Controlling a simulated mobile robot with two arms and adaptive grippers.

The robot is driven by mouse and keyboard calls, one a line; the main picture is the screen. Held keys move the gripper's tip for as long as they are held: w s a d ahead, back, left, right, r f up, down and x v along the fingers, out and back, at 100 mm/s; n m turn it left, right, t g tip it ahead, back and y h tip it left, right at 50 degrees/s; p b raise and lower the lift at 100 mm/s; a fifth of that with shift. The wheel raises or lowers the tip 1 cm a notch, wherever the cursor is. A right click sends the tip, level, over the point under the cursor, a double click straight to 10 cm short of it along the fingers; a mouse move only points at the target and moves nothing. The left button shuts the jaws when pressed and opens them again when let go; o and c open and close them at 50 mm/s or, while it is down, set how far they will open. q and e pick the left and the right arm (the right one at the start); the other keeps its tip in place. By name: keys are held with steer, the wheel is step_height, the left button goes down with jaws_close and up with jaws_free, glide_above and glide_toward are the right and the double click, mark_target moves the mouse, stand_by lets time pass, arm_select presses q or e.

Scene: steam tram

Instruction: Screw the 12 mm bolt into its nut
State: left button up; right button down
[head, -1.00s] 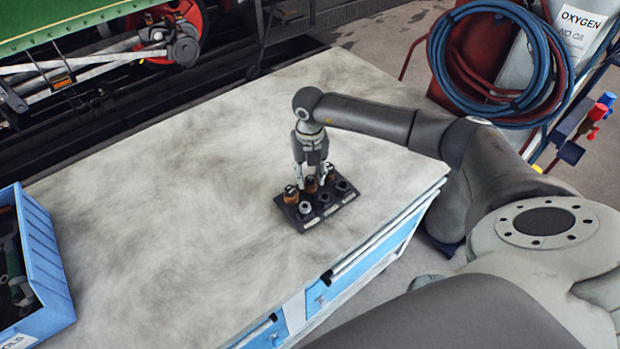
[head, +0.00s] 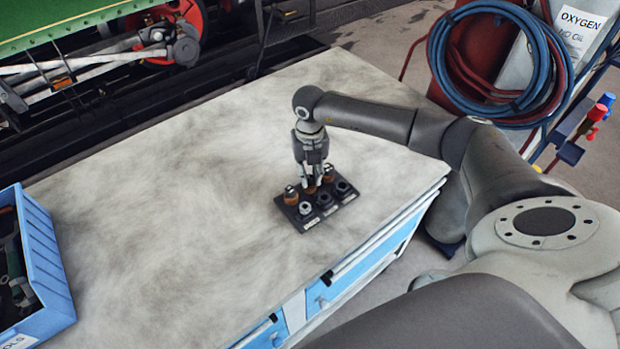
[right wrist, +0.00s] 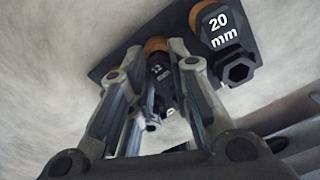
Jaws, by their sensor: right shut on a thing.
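A small black rack (head: 322,214) with labelled stations stands near the bench's front right corner. My right gripper (head: 313,184) points down over its middle back station, its fingers closed around a part there. In the right wrist view the fingers (right wrist: 158,50) stand either side of the copper-coloured nut and a dark label reading 12 (right wrist: 160,73). The fingers mostly hide the 12 mm bolt, so I cannot tell how deep it sits. A small hex piece (right wrist: 152,123) shows in front of that label. My left gripper is not in view.
A station labelled 20 mm (right wrist: 219,28) with a dark hex piece (right wrist: 239,68) is beside the fingers. A silver-topped copper piece (head: 291,196) stands at the rack's left. A blue tool crate (head: 48,262) sits at the far left. The bench middle (head: 170,190) is clear.

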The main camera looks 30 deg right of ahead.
mark_target(310, 178)
steer(key=shift+r+p, duration=0.4)
steer(key=shift+r, duration=0.3)
steer(key=shift+r, duration=0.1)
steer(key=shift+r+p, duration=1.75)
steer(key=shift+r, duration=0.75)
steer(key=shift+s+a, duration=0.1)
